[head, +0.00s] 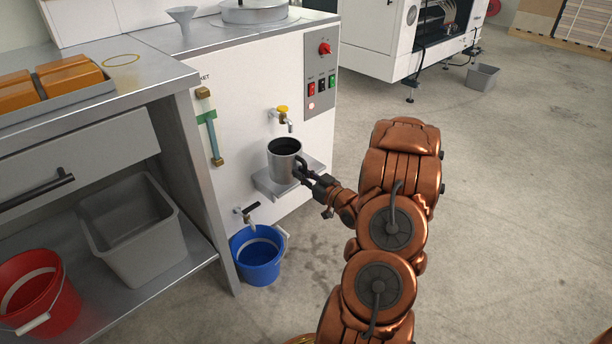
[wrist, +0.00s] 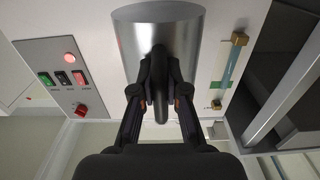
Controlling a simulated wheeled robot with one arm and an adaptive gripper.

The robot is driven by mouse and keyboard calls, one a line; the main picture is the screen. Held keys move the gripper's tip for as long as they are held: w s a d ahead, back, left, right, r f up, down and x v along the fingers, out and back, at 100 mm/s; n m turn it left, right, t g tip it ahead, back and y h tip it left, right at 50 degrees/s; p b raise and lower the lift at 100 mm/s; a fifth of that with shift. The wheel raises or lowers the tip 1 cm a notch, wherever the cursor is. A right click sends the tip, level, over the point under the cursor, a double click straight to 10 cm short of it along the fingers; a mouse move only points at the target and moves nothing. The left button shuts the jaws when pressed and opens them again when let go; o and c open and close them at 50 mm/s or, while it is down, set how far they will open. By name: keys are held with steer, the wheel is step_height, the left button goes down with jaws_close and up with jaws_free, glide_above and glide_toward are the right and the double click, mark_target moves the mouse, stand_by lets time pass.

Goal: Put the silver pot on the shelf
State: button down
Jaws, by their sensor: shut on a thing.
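The silver pot (head: 284,162) stands upright at the small metal shelf (head: 268,187) on the front of the white machine, below the tap with the yellow handle. Whether its base touches the shelf I cannot tell. Its dark inside shows from above. My gripper (head: 303,172) reaches in from the right and is shut on the pot's handle. In the wrist view the pot (wrist: 158,30) fills the top middle, and my gripper's two fingers (wrist: 160,92) close around its dark handle (wrist: 160,115).
The tap with the yellow handle (head: 283,112) juts out just above the pot. A lower tap (head: 248,212) hangs over a blue bucket (head: 257,262) on the floor. A metal bench (head: 150,75) stands at left. The floor at right is open.

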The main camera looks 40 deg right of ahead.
steer(key=w+d+f+b, duration=0.3)
steer(key=d+f, duration=0.1)
steer(key=d, duration=0.1)
steer(key=shift+w+d, duration=0.3)
steer(key=shift+d, duration=0.1)
steer(key=shift+f, duration=0.15)
steer(key=c, duration=1.2)
jaws_free()
